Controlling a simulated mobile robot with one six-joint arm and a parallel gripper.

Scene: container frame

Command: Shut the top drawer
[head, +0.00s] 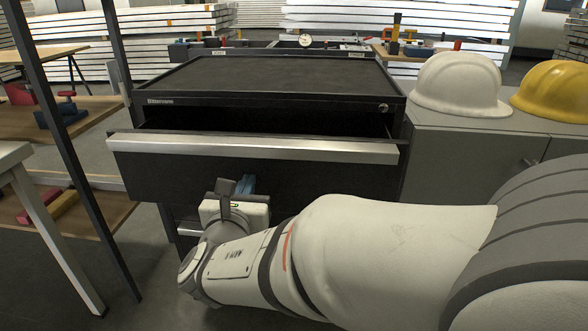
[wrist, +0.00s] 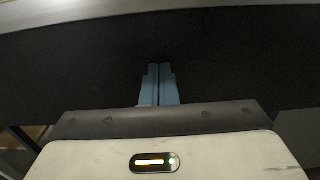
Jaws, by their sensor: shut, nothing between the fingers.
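The top drawer (head: 260,176) of a black tool cabinet (head: 270,75) is pulled out, with a dark gap showing behind its front. A long silver handle strip (head: 250,148) runs along the top edge of the drawer front. My gripper (head: 247,182) is in front of the drawer front, below the handle strip, with its blue fingers pointing at the black panel. In the wrist view the fingers (wrist: 160,72) are together and empty, with the dark drawer front (wrist: 230,60) filling the view ahead. I cannot tell whether the fingertips touch the panel.
A grey cabinet (head: 480,150) stands at the right with a white helmet (head: 458,85) and a yellow helmet (head: 555,90) on top. A dark upright post (head: 75,150) and a wooden shelf (head: 85,205) are at the left. Lower drawers are mostly hidden by my arm.

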